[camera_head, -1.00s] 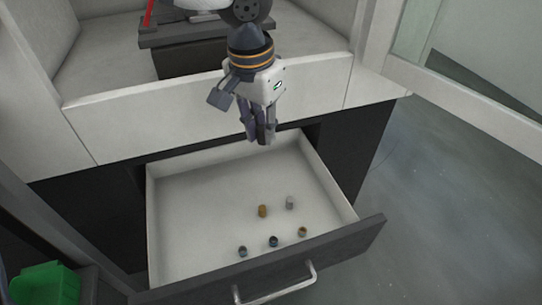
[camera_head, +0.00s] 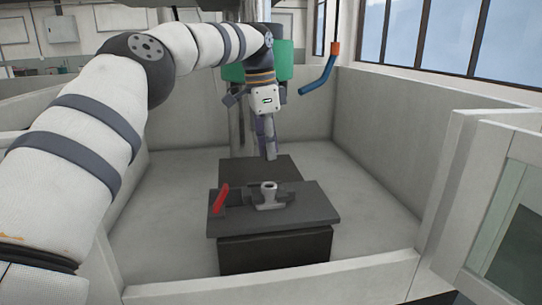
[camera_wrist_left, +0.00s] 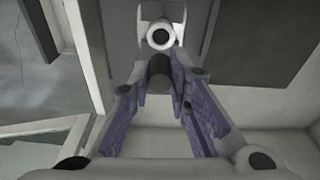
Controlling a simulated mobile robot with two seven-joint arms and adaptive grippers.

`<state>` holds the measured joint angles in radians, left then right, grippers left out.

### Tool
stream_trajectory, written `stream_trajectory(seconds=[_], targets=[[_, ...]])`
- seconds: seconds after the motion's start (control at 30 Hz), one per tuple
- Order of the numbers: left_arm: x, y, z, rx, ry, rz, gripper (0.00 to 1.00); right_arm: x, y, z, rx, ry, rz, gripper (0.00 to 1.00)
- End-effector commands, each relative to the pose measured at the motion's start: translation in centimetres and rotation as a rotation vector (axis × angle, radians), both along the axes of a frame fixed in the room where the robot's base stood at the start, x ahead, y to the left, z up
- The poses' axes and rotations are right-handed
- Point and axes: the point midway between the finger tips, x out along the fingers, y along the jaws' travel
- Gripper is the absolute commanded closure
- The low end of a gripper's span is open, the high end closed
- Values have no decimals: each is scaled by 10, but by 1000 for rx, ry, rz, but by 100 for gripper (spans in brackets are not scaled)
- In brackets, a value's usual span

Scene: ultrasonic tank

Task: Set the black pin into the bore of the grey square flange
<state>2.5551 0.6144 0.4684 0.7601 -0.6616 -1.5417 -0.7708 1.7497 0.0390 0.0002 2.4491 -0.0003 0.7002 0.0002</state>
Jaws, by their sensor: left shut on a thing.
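My left gripper (camera_head: 269,152) points down above the dark fixture plate. In the left wrist view it (camera_wrist_left: 160,85) is shut on a dark cylinder, the black pin (camera_wrist_left: 159,70). The head view barely shows the pin between the fingers. The grey flange (camera_head: 269,204) sits on the plate below the gripper, with its round collar and bore facing up. In the left wrist view the flange (camera_wrist_left: 160,16) shows its dark bore just beyond the pin. The pin is apart from the flange in the head view. My right gripper is not in view.
The dark plate (camera_head: 318,214) rests on a block inside a pale walled tank (camera_head: 385,135). A red handle (camera_head: 221,198) stands left of the flange. A blue nozzle with an orange collar (camera_head: 319,77) hangs at the right. The tank floor around the block is clear.

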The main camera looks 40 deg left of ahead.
Motion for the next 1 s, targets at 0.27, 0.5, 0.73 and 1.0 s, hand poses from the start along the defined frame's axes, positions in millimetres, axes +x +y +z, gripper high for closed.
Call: stream_trajectory(seconds=[0.27, 0.5, 0.73, 1.0], targets=[[-1, 1, -17, -1, 3, -2, 100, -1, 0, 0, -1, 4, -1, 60], [-1, 0, -46, -1, 0, -1, 100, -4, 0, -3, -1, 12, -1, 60], [0, 1, -60, 1, -2, -1, 100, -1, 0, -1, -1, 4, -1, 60], [0, 0, -63, 0, -1, -1, 100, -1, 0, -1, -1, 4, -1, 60]])
